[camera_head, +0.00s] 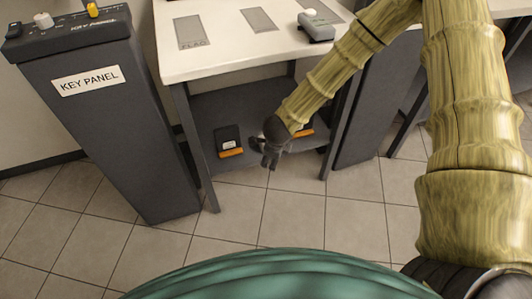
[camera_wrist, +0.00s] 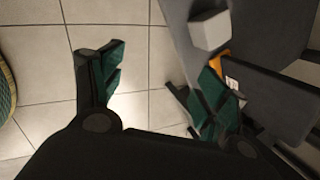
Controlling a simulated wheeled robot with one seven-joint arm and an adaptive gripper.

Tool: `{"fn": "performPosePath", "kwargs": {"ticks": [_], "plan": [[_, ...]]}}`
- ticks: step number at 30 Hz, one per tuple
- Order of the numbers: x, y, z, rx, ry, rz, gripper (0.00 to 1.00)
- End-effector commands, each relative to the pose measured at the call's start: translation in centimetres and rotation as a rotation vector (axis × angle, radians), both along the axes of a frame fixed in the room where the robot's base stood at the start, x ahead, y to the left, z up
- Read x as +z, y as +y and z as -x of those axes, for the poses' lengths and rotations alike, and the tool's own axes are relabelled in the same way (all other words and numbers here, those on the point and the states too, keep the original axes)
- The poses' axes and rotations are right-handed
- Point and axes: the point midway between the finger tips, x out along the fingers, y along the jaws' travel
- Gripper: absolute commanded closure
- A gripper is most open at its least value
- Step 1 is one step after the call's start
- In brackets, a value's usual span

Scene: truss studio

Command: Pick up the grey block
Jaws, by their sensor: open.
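A light grey block (camera_wrist: 209,31) rests on the dark lower shelf (camera_wrist: 262,35) at the upper right of the wrist view. In the head view it is mostly hidden by my gripper (camera_head: 270,155), which hangs at the shelf's front edge under the white table. In the wrist view my gripper (camera_wrist: 162,85) is open and empty, with bare floor between its green-padded fingers. The block lies beyond the right finger, apart from it.
A black piece with an orange edge (camera_head: 228,140) stands on the shelf left of my gripper; a similar one (camera_head: 303,133) is partly hidden behind it. The white table (camera_head: 220,50) is above. A key panel (camera_head: 105,115) stands left. Tiled floor in front is clear.

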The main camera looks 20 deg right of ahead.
Motion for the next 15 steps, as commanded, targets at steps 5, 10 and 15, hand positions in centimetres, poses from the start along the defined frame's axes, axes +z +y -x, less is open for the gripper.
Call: {"fn": "performPosePath", "kwargs": {"ticks": [5, 10, 15], "plan": [[-1.0, -0.5, -4.3, -0.305, -0.043, -0.136, 0.26], [-0.2, -1.0, -7.4, -0.557, -0.064, -0.264, 0.26], [0.9, -1.4, -9.3, -0.719, -0.072, -0.353, 0.26]]}}
